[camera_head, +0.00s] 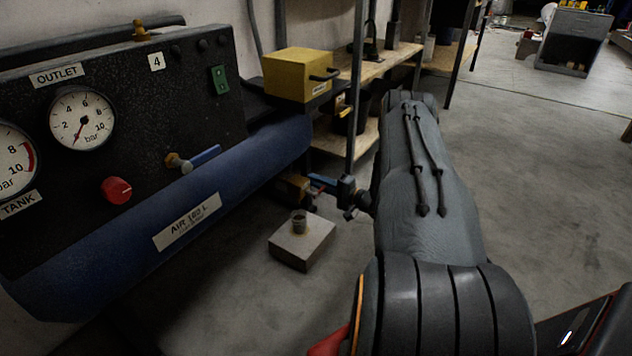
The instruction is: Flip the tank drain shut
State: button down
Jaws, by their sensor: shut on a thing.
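The blue air tank (240,165) lies at the left under a black panel. The brass tank drain valve (292,188) sits low at the tank's right end. My gripper (319,184) reaches it from the right and is shut on the drain's handle; a small patch of red shows at the fingers. The fingers hide most of the handle, so its exact angle is hard to tell. A cup (299,221) stands on a pale block (302,243) on the floor, below the valve.
The panel carries gauges (82,118), a red knob (117,190) and a blue-handled outlet valve (195,159). A yellow box (300,74) is behind the tank. Wooden shelves (372,66) stand behind my arm. The floor (540,170) at the right is open.

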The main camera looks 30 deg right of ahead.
jog(key=shift+a+f+m, duration=0.1)
jog(key=shift+f+m, duration=0.2)
jog(key=shift+m, duration=0.1)
jog(key=c, duration=1.7)
grip_release()
jog(key=shift+p+v, duration=1.05)
jog(key=shift+v, duration=2.85)
jog(key=shift+w, duration=0.1)
jog(key=shift+n, duration=0.5)
jog(key=shift+r+b+x, duration=0.15)
jog(key=shift+b+x, duration=0.35)
jog(key=shift+x, duration=1.4)
jog(key=shift+r+b+x, duration=0.15)
jog(key=shift+b+x, duration=0.35)
jog(key=shift+x, duration=1.4)
